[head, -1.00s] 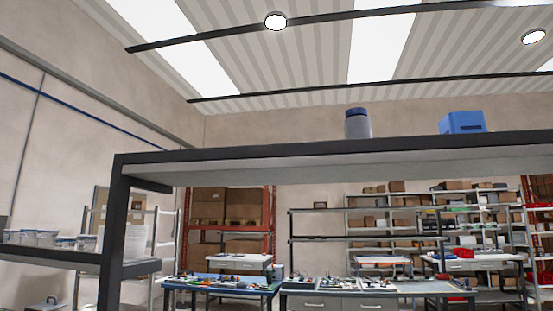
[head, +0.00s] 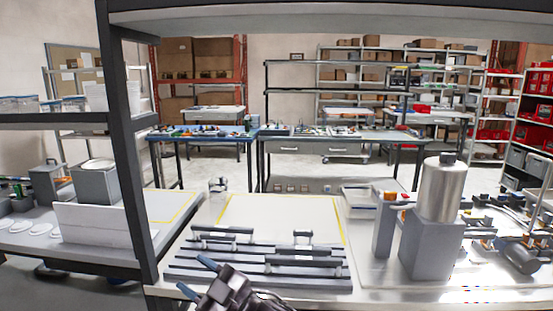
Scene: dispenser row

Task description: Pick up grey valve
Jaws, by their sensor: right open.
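My right gripper (head: 198,277) is at the bottom of the head view, with its two blue-grey fingertips apart and nothing between them. It is at the front left of the dark slotted rack (head: 258,262) on the table. Several small grey and dark fittings with orange parts lie at the right end of the table. One dark grey rounded fitting (head: 522,256) is there, well to the right of my gripper. I cannot tell which of these is the grey valve. My left gripper is not in view.
A grey dispenser (head: 432,240) with a metal cylinder (head: 442,190) stands between the rack and the fittings. A dark shelf post (head: 127,150) rises at the left. The yellow-edged area (head: 280,215) behind the rack looks mostly clear.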

